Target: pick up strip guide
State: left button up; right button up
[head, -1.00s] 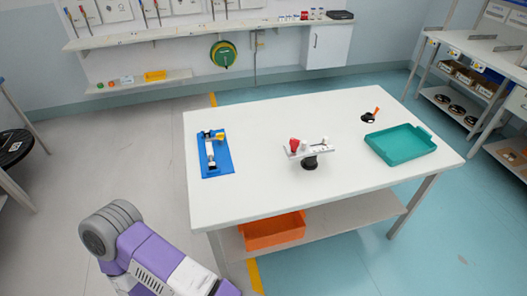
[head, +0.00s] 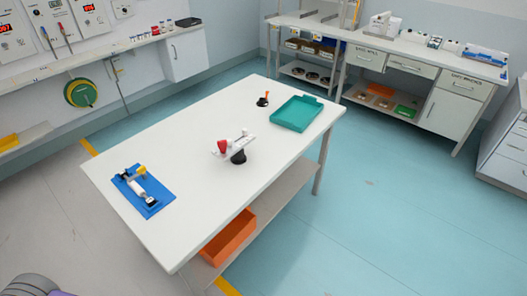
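I cannot make out with certainty which thing is the strip guide. A small white device with a red part and a black round base (head: 238,150) stands near the middle of the white table (head: 200,190). A blue plate with a white and yellow fixture (head: 146,191) lies at the table's left end. A small black piece with an orange handle (head: 263,98) stands near the back edge, left of the teal tray (head: 297,114). The tray looks empty. Neither gripper shows. Only a bit of my own purple and grey arm is at the bottom left corner.
An orange bin (head: 229,238) sits on the shelf under the table. A bench with drawers (head: 411,65) stands along the back right, with bins and small items. A wall shelf (head: 100,57) runs at upper left. The blue floor (head: 400,210) right of the table is clear.

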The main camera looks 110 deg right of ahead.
aim_at(235, 149)
jog(key=z, duration=2.05)
